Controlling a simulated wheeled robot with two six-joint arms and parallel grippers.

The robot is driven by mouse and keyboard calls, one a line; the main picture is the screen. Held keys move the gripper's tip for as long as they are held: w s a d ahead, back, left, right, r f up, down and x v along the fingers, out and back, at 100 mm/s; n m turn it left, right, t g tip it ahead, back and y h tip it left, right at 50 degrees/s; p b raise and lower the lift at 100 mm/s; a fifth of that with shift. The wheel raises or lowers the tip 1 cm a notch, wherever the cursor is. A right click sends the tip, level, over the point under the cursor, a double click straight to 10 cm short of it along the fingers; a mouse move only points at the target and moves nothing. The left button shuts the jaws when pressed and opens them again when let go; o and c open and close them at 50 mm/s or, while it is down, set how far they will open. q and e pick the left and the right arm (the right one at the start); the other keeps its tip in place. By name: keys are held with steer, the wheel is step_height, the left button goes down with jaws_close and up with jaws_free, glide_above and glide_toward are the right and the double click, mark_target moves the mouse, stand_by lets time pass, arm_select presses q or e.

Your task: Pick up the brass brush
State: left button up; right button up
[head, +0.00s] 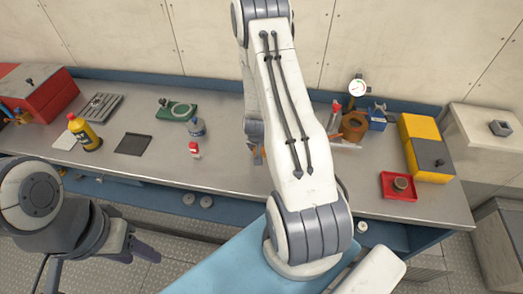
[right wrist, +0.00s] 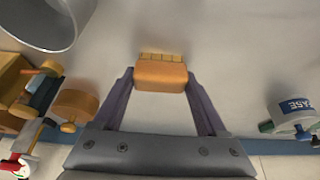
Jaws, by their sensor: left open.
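The brass brush (right wrist: 161,73), an orange block with a row of yellow bristles, sits between the fingertips of my right gripper (right wrist: 161,78) in the right wrist view. Both fingers meet its sides, so the gripper looks shut on it. Whether the brush still touches the bench is not clear. My left gripper (head: 140,250) is open and empty, low at the left, in front of the bench edge.
At the right are a red tray (head: 399,195), yellow bins (head: 418,128) and a gauge (head: 357,88).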

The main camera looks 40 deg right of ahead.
steer(key=shift+c, duration=1.1)
steer(key=shift+r, duration=0.1)
steer(key=shift+r, duration=0.55)
step_height(320, 180, up, 3)
steer(key=shift+w+f, duration=0.1)
steer(key=s+d+r+b, duration=0.4)
steer(key=s+r, duration=0.3)
steer(key=s, duration=0.4)
steer(key=shift+d, duration=0.45)
steer(key=shift+w, duration=0.1)
